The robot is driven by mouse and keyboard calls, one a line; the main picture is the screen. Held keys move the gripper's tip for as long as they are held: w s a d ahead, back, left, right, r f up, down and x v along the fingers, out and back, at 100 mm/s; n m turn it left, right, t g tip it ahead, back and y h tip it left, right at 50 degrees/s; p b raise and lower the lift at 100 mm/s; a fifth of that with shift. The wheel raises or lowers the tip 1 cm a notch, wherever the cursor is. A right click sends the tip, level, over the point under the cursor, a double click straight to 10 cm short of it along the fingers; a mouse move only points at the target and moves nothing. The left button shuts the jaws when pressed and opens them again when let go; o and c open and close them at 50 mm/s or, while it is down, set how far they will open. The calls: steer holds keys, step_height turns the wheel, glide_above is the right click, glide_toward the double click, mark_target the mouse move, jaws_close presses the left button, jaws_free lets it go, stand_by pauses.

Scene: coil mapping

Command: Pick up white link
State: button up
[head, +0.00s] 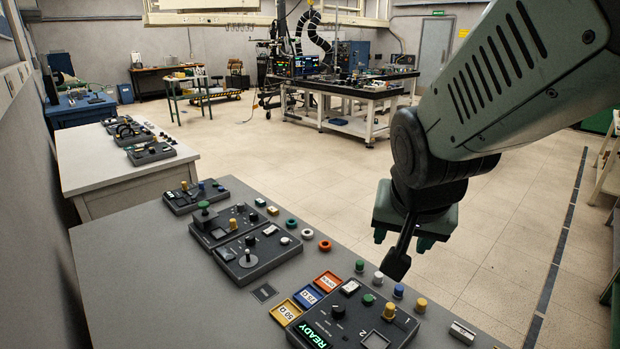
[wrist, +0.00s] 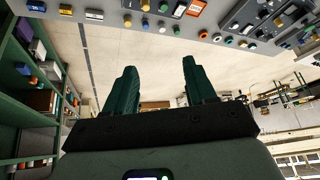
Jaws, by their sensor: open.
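My gripper (head: 408,238) hangs in the air past the right edge of the grey bench, over the floor. The wrist view shows its two dark green fingers (wrist: 158,66) apart, with nothing between them. I cannot tell for sure which piece is the white link. None is touched.
A control panel with a green READY display (head: 318,335) stands on the near bench. Green (head: 359,266), blue (head: 398,290) and yellow (head: 420,304) pegs line the edge. The bench's left side (head: 150,265) is clear.

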steer(key=w+a+f+m+y, duration=0.35)
steer(key=a+f, duration=0.25)
steer(key=f, duration=0.6)
steer(key=w+a+f+m+y, duration=0.3)
steer(key=w+a+f+y, duration=0.3)
steer(key=f, duration=0.6)
steer(key=s+a+f+m+y, duration=0.1)
steer(key=s+f+m, duration=0.1)
steer(key=s+m, duration=0.3)
steer(key=s+a+f+m+t, duration=0.1)
steer(key=s+f+m, duration=0.2)
steer(key=s+m, duration=0.1)
steer(key=s+a+f+m+y, duration=0.1)
steer(key=s+a+f+m, duration=0.1)
steer(key=s+m, duration=0.3)
steer(key=shift+s+a+f+m+t+y, duration=0.1)
steer(key=shift+s+f+m+t+y, duration=0.3)
steer(key=shift+f+m, duration=0.15)
steer(key=shift+a+f, duration=0.1)
steer(key=shift+a, duration=0.15)
steer(key=x, duration=0.4)
steer(key=shift+w+a+f, duration=0.15)
steer(key=shift+w+f, duration=0.05)
steer(key=shift+w, duration=0.05)
steer(key=shift+d+f+x, duration=0.15)
steer(key=shift+x, duration=1.2)
steer(key=shift+d+f+x, duration=0.15)
steer(key=shift+x, duration=1.25)
steer(key=shift+w, duration=0.2)
